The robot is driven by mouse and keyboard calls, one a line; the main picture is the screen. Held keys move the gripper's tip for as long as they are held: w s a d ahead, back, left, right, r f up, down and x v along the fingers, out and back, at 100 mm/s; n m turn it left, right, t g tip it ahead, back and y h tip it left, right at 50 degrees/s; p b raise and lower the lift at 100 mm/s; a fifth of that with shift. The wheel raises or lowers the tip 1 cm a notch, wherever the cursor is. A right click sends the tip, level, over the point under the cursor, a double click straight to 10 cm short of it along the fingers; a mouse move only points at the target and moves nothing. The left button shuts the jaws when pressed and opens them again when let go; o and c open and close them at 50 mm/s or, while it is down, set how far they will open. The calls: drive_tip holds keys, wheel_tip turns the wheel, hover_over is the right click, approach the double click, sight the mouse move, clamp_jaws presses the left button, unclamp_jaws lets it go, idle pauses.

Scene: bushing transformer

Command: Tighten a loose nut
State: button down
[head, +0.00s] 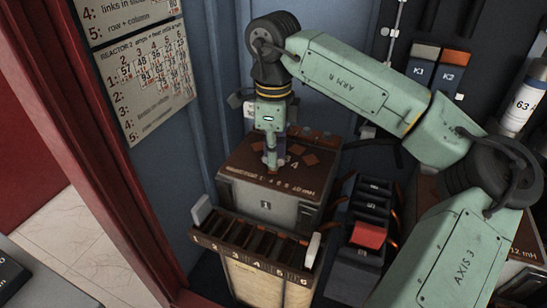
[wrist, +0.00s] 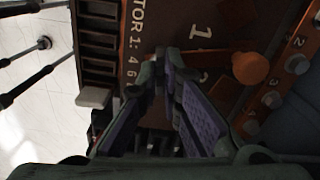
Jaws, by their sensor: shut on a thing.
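The small thing between the tips is hidden, and I cannot make out the nut. A copper-coloured strip (wrist: 215,57) lies right beside the tips and ends near a round orange knob (wrist: 250,68). Several bolt heads (wrist: 297,63) line the panel's right side.
A slotted brown rack (head: 230,247) with white end tabs stands in front of the box. A black block with a red part (head: 370,235) is to its right. Boxes K1 (head: 421,71) and K2 (head: 452,76) are behind my arm. The cabinet's red frame (head: 85,150) is at left.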

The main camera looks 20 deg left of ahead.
drive_tip(key=shift+m+b, duration=0.4)
drive_tip(key=shift+m, duration=0.6)
drive_tip(key=c, duration=1.8)
unclamp_jaws()
drive_tip(key=shift+o, duration=0.2)
wheel_tip(320, 180, up, 12)
